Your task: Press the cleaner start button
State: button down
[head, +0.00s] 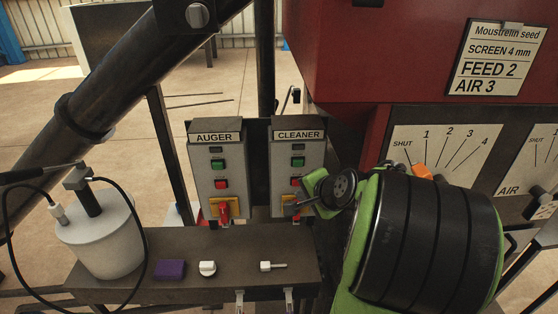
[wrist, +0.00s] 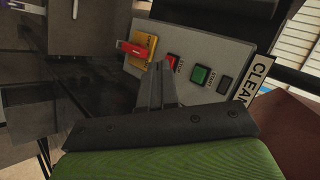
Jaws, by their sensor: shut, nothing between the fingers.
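The grey CLEANER box (head: 283,184) stands on the right of two control boxes. Its green start button (head: 297,162) sits above its red stop button (head: 296,182). The wrist view shows the start button (wrist: 201,75) clear, to the right of the fingers, and the stop button (wrist: 171,62) close to the fingertips. A yellow plate with a red switch handle (wrist: 133,48) is at the box's lower end. My gripper (head: 287,207) is shut and empty, in front of the box's lower part; it also shows in the wrist view (wrist: 155,66). I cannot tell whether it touches the box.
The matching AUGER box (head: 216,176) stands to the left. A bench (head: 215,245) in front bears a purple block (head: 170,269), small white fittings and a white pot (head: 103,240). The red machine hopper (head: 380,60) overhangs at right, with a dial panel (head: 440,155) below.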

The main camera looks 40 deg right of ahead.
aim_at(301, 167)
jog(key=w+d, duration=0.5)
jog(key=w, duration=0.2)
jog(key=shift+d+p, duration=0.15)
jog(key=shift+p, duration=0.15)
dwell(2.1)
jog(key=shift+w+d, duration=0.25)
jog(key=shift+w, duration=0.05)
jog(key=shift+w+d+p, duration=0.25)
jog(key=shift+w+p, duration=0.1)
dwell(0.6)
jog(key=shift+s, duration=0.1)
jog(key=shift+s+a, duration=0.5)
jog(key=shift+s, duration=0.1)
jog(key=shift+s+b, duration=0.1)
jog(key=shift+b, duration=0.2)
